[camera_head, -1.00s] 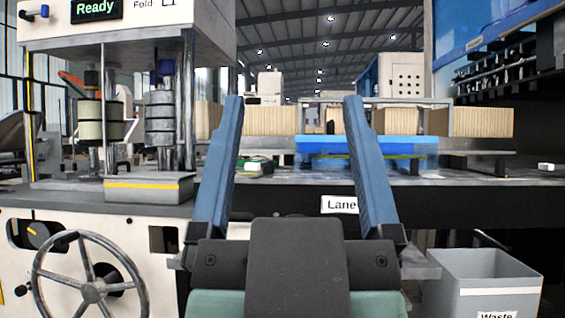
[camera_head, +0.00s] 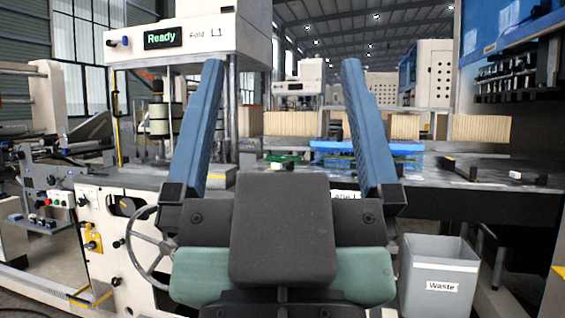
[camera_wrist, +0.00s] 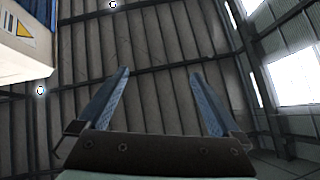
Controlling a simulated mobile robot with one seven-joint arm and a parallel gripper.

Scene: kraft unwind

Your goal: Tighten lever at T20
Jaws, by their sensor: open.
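My gripper (camera_head: 281,85) is raised in the middle of the head view, its two blue fingers spread wide with nothing between them. In the wrist view my gripper (camera_wrist: 160,75) also shows open and empty, with the hall's roof beyond. No lever marked T20 can be made out in either view. An orange lever-like part at the left machine, seen earlier, is hidden or too small to tell now.
A machine with a "Ready" display (camera_head: 162,37) and a handwheel (camera_head: 150,245) stands left. A lane table (camera_head: 450,185) runs across, with a blue tray (camera_head: 335,148) and cardboard stacks (camera_head: 290,123). A grey waste bin (camera_head: 440,275) stands on the floor right.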

